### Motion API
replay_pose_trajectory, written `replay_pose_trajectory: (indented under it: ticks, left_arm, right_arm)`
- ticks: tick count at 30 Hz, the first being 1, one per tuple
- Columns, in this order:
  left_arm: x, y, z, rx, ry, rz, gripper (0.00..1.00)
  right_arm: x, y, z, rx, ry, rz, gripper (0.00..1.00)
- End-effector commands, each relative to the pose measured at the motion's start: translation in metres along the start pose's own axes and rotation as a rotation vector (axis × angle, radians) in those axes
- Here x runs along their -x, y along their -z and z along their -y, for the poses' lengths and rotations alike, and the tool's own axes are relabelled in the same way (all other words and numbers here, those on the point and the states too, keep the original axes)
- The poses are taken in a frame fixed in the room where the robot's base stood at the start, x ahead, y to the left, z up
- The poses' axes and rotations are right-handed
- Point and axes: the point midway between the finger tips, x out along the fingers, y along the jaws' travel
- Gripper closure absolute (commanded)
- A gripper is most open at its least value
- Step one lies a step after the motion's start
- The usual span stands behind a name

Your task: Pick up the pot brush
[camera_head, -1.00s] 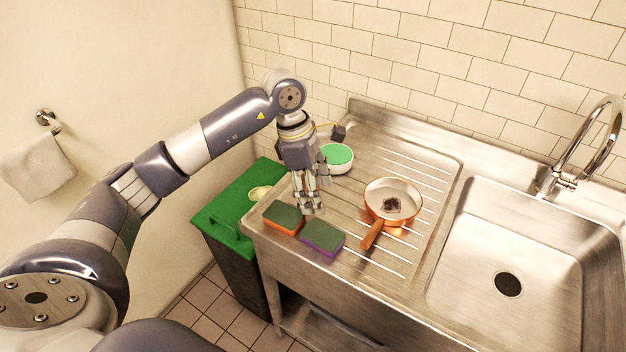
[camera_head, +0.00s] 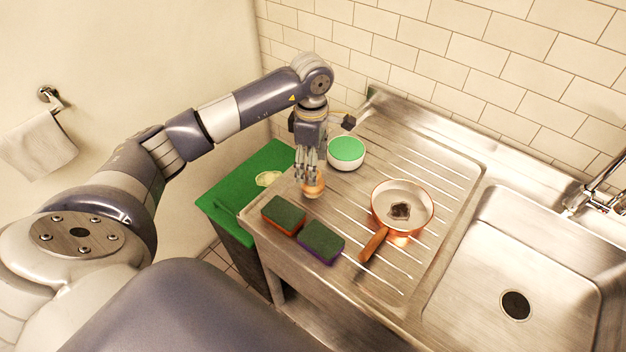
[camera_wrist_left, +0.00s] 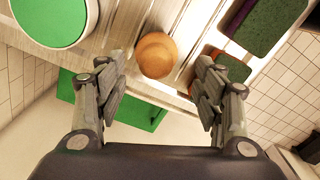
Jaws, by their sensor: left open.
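The pot brush (camera_head: 313,189) shows as a round wooden knob on the draining board, behind the sponges; any bristles are hidden beneath it. My left gripper (camera_head: 309,174) points down at it, with the fingertips close to the knob in the head view. In the left wrist view the knob (camera_wrist_left: 155,55) lies between the two spread fingers, a little beyond their tips. The gripper (camera_wrist_left: 160,72) is open and holds nothing. I cannot tell whether a finger touches the knob. My right gripper is in neither view.
Two sponges, orange (camera_head: 283,216) and purple (camera_head: 321,242), lie near the front edge. A white bowl with a green top (camera_head: 346,151) stands behind the brush. A copper pan (camera_head: 402,206) is to the right, before the sink (camera_head: 515,260). A green-topped bin (camera_head: 243,180) stands left.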

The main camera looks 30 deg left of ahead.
Motion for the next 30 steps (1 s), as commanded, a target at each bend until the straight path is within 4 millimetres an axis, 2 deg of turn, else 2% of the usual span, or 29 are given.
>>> replay_pose_trajectory:
  ticks: [6,10,18,19,24,26,30]
  left_arm:
    - [-0.025,-0.001,-0.003,0.0,0.007,-0.002,0.38]
    - [-0.042,-0.001,-0.004,0.001,0.003,0.0,0.38]
    - [-0.048,-0.001,-0.004,0.0,0.001,-0.001,0.38]
    - [-0.048,-0.001,-0.004,0.0,0.001,-0.001,0.4]
    - [-0.048,-0.001,-0.004,-0.001,0.001,-0.001,0.78]
    - [-0.048,-0.001,-0.004,0.0,0.001,-0.001,0.91]
    - [-0.049,0.0,-0.004,-0.001,0.003,-0.002,0.92]
  right_arm:
    - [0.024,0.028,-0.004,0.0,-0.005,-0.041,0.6]
    - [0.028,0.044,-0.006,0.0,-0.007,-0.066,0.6]
    - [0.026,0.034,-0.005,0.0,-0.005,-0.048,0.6]
    - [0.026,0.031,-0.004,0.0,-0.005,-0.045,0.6]
    - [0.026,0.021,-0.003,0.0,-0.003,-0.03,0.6]
    - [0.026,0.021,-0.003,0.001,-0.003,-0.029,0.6]
    - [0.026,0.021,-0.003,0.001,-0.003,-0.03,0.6]
